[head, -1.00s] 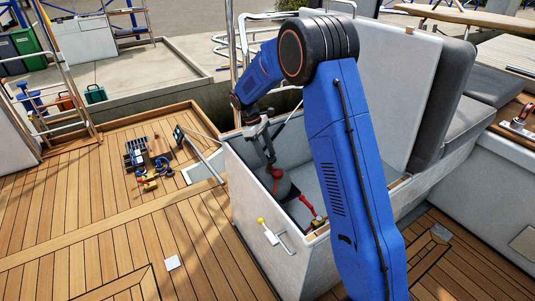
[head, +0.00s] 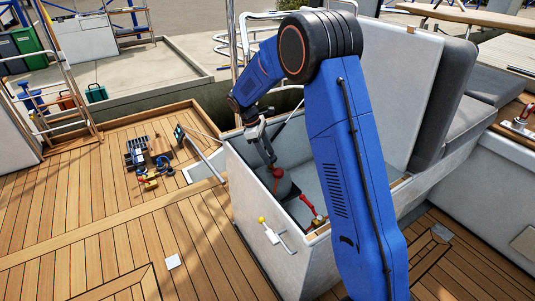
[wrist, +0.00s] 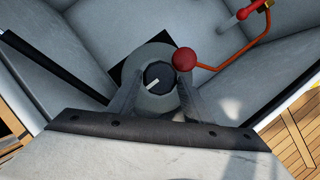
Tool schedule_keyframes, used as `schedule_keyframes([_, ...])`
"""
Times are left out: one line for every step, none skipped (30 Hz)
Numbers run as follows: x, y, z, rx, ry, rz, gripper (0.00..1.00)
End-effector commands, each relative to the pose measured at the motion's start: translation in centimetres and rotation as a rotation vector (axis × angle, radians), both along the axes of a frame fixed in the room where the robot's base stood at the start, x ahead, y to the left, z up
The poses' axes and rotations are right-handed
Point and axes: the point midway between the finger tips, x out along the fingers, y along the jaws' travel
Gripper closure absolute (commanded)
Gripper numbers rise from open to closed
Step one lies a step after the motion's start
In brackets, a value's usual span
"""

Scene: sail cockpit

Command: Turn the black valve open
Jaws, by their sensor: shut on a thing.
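The black valve (wrist: 158,76) is a round knob with a white pointer mark, set on a grey round body (wrist: 150,100) inside the open cockpit locker. My gripper (wrist: 158,88) reaches down into the locker, its two fingers on either side of the knob and closed on it. The white mark points to the lower left in the wrist view. In the head view my gripper (head: 269,157) points down into the locker, and the knob cannot be made out there.
A red ball (wrist: 185,59) on an orange bent rod sits close beside the knob. A red handle (head: 308,203) lies further along the locker (head: 250,180). The raised lid (head: 385,80) stands behind my arm. A black bar (wrist: 50,66) crosses the wrist view's left side.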

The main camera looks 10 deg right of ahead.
Motion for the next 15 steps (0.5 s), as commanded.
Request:
schedule_keyframes([0.02,-0.02,0.0,0.0,0.0,0.001,0.48])
schedule_keyframes([0.02,-0.02,0.0,0.0,-0.001,0.0,0.4])
schedule_keyframes([0.01,-0.02,0.0,0.0,0.0,0.0,0.37])
schedule_keyframes([0.01,-0.02,0.0,0.0,0.0,0.0,0.37])
schedule_keyframes([0.01,-0.02,0.0,0.0,0.0,0.0,0.37])
schedule_keyframes([0.01,-0.02,0.0,0.0,0.0,0.0,0.37])
schedule_keyframes([0.01,-0.02,-0.01,0.0,0.0,0.0,0.37])
schedule_keyframes([0.0,-0.02,-0.01,0.0,0.0,0.0,0.37])
schedule_keyframes([0.01,0.0,0.0,0.0,0.0,0.0,0.37])
schedule_keyframes([0.0,-0.01,0.0,0.0,0.0,0.0,0.37])
schedule_keyframes([0.01,0.01,0.03,0.0,0.0,0.0,0.37])
schedule_keyframes([0.04,0.04,0.12,0.0,0.0,0.0,0.37])
schedule_keyframes([0.07,0.09,0.24,0.0,-0.001,0.0,0.37])
schedule_keyframes([0.11,0.15,0.4,0.0,-0.001,0.0,0.37])
schedule_keyframes([0.17,0.26,0.7,0.0,-0.001,0.0,0.37])
